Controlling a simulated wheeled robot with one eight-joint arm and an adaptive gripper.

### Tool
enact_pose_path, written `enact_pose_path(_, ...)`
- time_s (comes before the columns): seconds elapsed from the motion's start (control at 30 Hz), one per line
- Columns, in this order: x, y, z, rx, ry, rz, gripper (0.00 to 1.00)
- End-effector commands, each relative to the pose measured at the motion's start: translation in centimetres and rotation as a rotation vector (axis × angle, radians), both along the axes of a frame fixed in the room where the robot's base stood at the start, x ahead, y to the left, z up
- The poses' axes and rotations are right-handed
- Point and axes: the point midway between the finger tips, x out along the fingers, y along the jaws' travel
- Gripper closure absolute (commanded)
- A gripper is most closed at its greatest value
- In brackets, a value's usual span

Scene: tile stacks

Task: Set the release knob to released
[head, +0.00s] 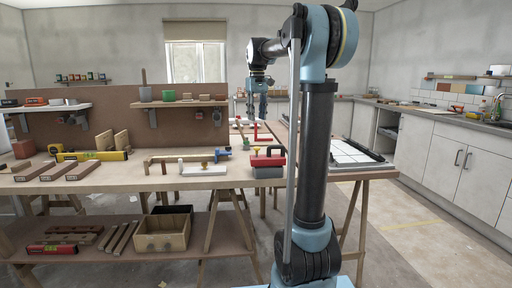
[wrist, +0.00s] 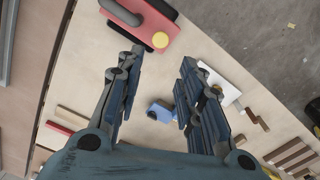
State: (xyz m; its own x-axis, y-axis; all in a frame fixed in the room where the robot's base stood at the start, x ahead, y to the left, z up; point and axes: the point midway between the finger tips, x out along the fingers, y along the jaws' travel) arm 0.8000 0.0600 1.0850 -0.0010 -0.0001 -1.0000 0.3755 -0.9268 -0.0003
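A red tool (head: 267,161) with a black handle and a grey lower part stands at the right of the workbench in the head view. In the wrist view the red tool (wrist: 151,27) is at the top, with a round yellow knob (wrist: 160,40) on its near face. I take this knob for the release knob; its setting cannot be read. My gripper (wrist: 162,57) is open and empty above the bench. In the wrist view its fingertips lie to either side of and just below the yellow knob, apart from it. No contact shows.
A blue part (wrist: 160,111) and a white board (wrist: 219,84) lie near the red tool. A brass-coloured pipe (head: 180,158), a yellow level (head: 92,156) and wood blocks (head: 85,170) lie farther left on the workbench (head: 130,186). Shelves (head: 180,104) are behind.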

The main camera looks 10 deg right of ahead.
Motion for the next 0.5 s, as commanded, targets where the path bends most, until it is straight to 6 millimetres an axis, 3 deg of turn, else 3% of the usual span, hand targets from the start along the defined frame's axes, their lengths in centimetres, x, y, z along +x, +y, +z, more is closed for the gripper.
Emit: enact_pose_path(0.5,0.0,0.0,-9.3,0.000,0.000,0.000,0.66)
